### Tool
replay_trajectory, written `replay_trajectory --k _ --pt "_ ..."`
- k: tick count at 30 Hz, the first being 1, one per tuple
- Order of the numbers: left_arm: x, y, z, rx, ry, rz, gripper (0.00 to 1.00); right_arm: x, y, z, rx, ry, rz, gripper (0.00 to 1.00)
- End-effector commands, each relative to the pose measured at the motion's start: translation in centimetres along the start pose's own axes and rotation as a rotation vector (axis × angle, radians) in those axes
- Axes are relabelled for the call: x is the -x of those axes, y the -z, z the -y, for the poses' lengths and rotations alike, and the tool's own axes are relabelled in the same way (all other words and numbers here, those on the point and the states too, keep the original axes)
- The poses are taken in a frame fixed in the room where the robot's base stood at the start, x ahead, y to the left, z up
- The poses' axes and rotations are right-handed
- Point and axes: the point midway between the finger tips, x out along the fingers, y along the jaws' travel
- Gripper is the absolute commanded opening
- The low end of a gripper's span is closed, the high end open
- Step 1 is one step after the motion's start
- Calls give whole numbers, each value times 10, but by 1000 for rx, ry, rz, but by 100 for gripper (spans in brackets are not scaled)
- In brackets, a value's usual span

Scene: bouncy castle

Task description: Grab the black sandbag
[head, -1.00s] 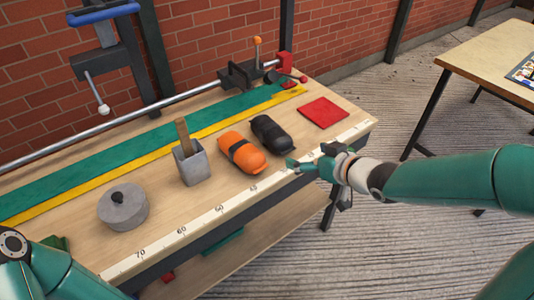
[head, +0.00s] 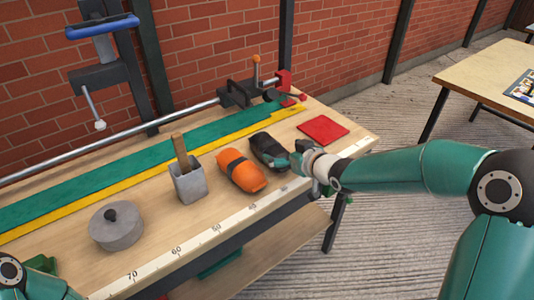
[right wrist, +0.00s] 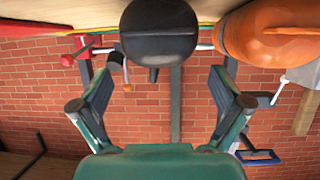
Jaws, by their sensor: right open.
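The black sandbag (head: 262,146) lies on the workbench between an orange sandbag (head: 241,170) and a red square (head: 323,128). My right gripper (head: 284,160) is at the black sandbag's near end, with its fingers partly covering that end. In the right wrist view, which is upside down, the black sandbag (right wrist: 160,32) is straight ahead, in line with the gap between the spread, empty fingers (right wrist: 160,82). The orange sandbag (right wrist: 270,35) is to its right there. Of my left arm only a link shows at the lower left; its gripper is not recognisable.
A clamp-like fixture (head: 240,92) and metal rail are behind. A second table (head: 480,75) is at right, with floor between.

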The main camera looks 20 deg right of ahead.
Motion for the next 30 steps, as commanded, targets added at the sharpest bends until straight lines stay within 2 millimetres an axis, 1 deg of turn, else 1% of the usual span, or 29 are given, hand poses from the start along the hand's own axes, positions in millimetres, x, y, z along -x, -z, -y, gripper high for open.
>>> replay_trajectory --k 6,9,12,18,19,26,27,29,30 --pt "4 0 -2 0 0 0 0 -30 2 2 0 3 3 100" --pt "5 0 -2 0 0 0 0 -42 2 2 0 1 1 100" --pt "5 0 -2 0 0 0 0 -48 2 2 -1 1 1 100" --pt "5 0 -2 0 0 0 0 -48 2 2 0 1 1 100" --pt "5 0 -2 0 0 0 0 -48 2 2 0 1 1 98" --pt "5 0 -2 0 0 0 0 -48 2 2 0 1 1 60" --pt "5 0 -2 0 0 0 0 -48 2 2 0 1 1 53" --pt "5 0 -2 0 0 0 0 -48 2 2 0 1 1 43" --pt "5 0 -2 0 0 0 0 -48 2 2 0 1 1 37"
